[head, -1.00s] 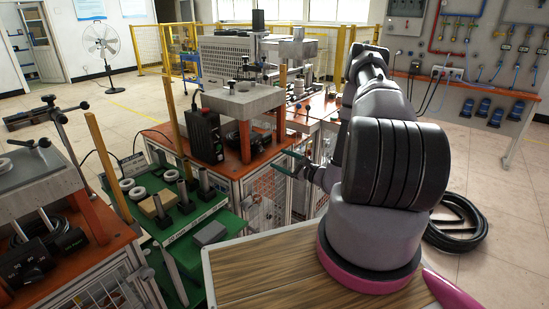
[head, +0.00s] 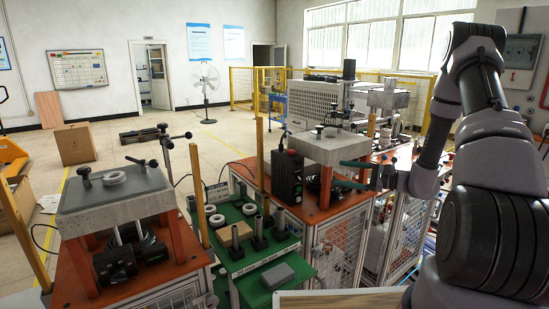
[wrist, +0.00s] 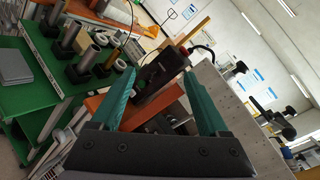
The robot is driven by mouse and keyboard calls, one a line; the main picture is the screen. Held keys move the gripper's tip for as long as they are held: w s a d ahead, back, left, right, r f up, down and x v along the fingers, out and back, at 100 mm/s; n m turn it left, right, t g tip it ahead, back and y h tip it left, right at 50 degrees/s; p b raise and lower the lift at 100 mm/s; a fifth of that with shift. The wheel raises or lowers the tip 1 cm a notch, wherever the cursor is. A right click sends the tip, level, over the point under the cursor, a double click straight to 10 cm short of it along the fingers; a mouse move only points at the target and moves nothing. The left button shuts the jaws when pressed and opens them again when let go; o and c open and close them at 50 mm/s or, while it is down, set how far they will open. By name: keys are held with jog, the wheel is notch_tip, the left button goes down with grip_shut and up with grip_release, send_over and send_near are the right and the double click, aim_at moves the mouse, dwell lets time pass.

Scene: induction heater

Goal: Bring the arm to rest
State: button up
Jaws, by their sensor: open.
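My arm rises at the right side of the head view, bent over at the top and coming down toward the machines. My gripper (head: 358,174) shows at the end of it, beside the right-hand heater's grey block (head: 330,148). In the wrist view my gripper (wrist: 162,92) has its two green fingers spread wide apart, with nothing between them. Behind the fingers are the black control box (wrist: 160,80) and an orange post of the heater. I cannot tell from the head view how near the fingers are to the heater.
A green table (head: 236,264) with rings, dark posts and a grey block stands left of the heater. Another heater (head: 115,195) with a grey top stands at the left. Yellow fencing (head: 240,88) and a fan (head: 205,85) are behind. Open floor (head: 215,140) lies between.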

jog(key=s+a+r+n+g+h, duration=0.3)
jog(key=s+r+n+g, duration=0.1)
jog(key=s+r, duration=0.35)
jog(key=s+a+r+n+g+h, duration=0.25)
jog(key=s+r+n, duration=0.25)
jog(key=s+r, duration=0.3)
jog(key=s+d+r+n+t+h, duration=0.1)
jog(key=s+d+r+t+h, duration=0.1)
jog(key=s+r, duration=0.4)
jog(key=s+d+r+n+t+h, duration=0.1)
jog(key=s+d+r+t+h, duration=0.2)
jog(key=s+r+h, duration=0.3)
jog(key=shift+d+r+t, duration=0.35)
jog(key=shift+t, duration=0.1)
